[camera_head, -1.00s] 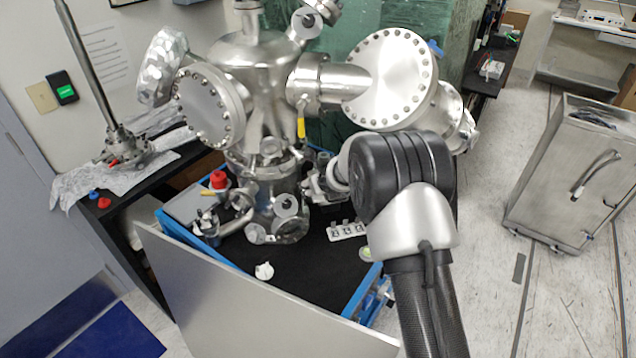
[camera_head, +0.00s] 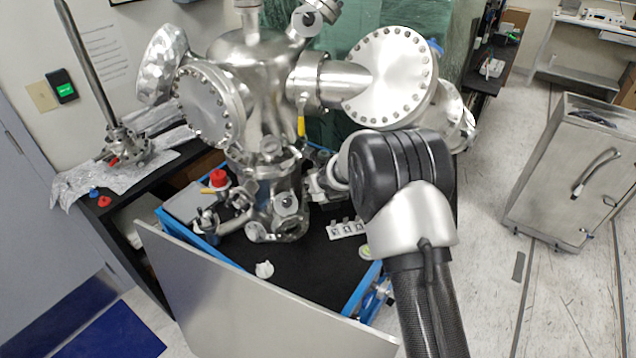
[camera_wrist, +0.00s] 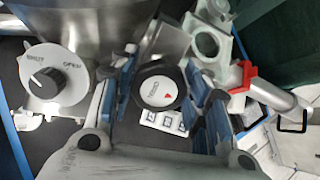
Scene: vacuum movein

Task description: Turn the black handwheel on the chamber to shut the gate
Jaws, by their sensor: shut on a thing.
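The steel chamber (camera_head: 255,70) stands on a black-topped cart in the head view. In the wrist view the round black handwheel (camera_wrist: 160,104), with a white centre label and a red mark, sits between the blue-padded fingers of my gripper (camera_wrist: 161,82). The fingers are shut on its rim from both sides. A white dial plate (camera_wrist: 42,102) marked SHUT and OPEN, with a black knob (camera_wrist: 46,82), is left of my fingers. In the head view my wrist hides the handwheel and most of my gripper. The gate itself cannot be made out.
A white multi-part block (camera_head: 346,229) lies on the cart top by my arm. A red knob (camera_head: 218,178) stands left of the chamber base. A steel panel (camera_head: 250,300) edges the cart front. In the wrist view a red-clamped pipe (camera_wrist: 270,94) is close to my right finger.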

